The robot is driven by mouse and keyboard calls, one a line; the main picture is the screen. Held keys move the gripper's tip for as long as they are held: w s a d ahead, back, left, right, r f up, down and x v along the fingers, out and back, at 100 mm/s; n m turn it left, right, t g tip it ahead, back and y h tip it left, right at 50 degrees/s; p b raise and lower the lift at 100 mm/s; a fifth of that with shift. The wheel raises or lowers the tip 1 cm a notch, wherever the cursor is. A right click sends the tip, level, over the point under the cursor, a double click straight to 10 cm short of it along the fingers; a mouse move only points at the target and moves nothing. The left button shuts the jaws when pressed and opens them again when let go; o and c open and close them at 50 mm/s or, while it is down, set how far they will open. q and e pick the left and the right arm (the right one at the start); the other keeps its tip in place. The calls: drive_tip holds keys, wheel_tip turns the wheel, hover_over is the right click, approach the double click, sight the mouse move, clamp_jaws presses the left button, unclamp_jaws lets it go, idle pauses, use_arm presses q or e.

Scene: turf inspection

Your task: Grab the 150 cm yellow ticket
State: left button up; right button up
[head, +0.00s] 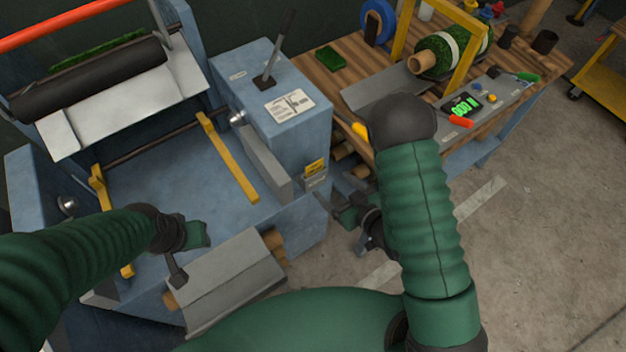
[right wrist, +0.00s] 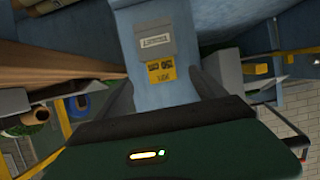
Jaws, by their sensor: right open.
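The yellow ticket (head: 316,167) shows at a grey holder (head: 314,183) on the side of the blue machine. In the right wrist view the ticket (right wrist: 161,73) hangs upside down in the picture beside the grey holder (right wrist: 155,42), with dark print that I cannot read surely. My right gripper (head: 338,204) is open and empty, just to the right of and below the ticket, partly hidden by my arm. In the right wrist view its fingers (right wrist: 167,88) stand on either side of the ticket, apart from it. My left gripper (head: 188,254) is over the machine's front; its jaw state is unclear.
The blue machine (head: 165,175) has a lever (head: 278,50), yellow bars (head: 228,155) and a dark roller (head: 90,80). A wooden bench (head: 335,85) at the back right holds a turf roll (head: 440,57) and a grey control panel (head: 490,100).

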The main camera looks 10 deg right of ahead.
sight(315, 169)
drive_tip(key=x, duration=0.3)
drive_tip(key=b+x, duration=0.1)
drive_tip(key=x, duration=0.2)
drive_tip(key=r+b+x, duration=0.1)
drive_tip(key=x, duration=0.3)
drive_tip(key=shift+a, duration=0.4)
drive_tip(key=shift+w+f, duration=0.1)
drive_tip(key=shift+w, duration=0.2)
drive_tip(key=shift+d, duration=0.3)
drive_tip(key=shift+c, duration=1.1)
use_arm(q)
drive_tip(key=x, duration=0.4)
drive_tip(key=shift+s+d+f, duration=0.2)
drive_tip(key=shift+s, duration=0.15)
use_arm(e)
drive_tip(key=shift+a, duration=0.15)
drive_tip(key=c, duration=1.2)
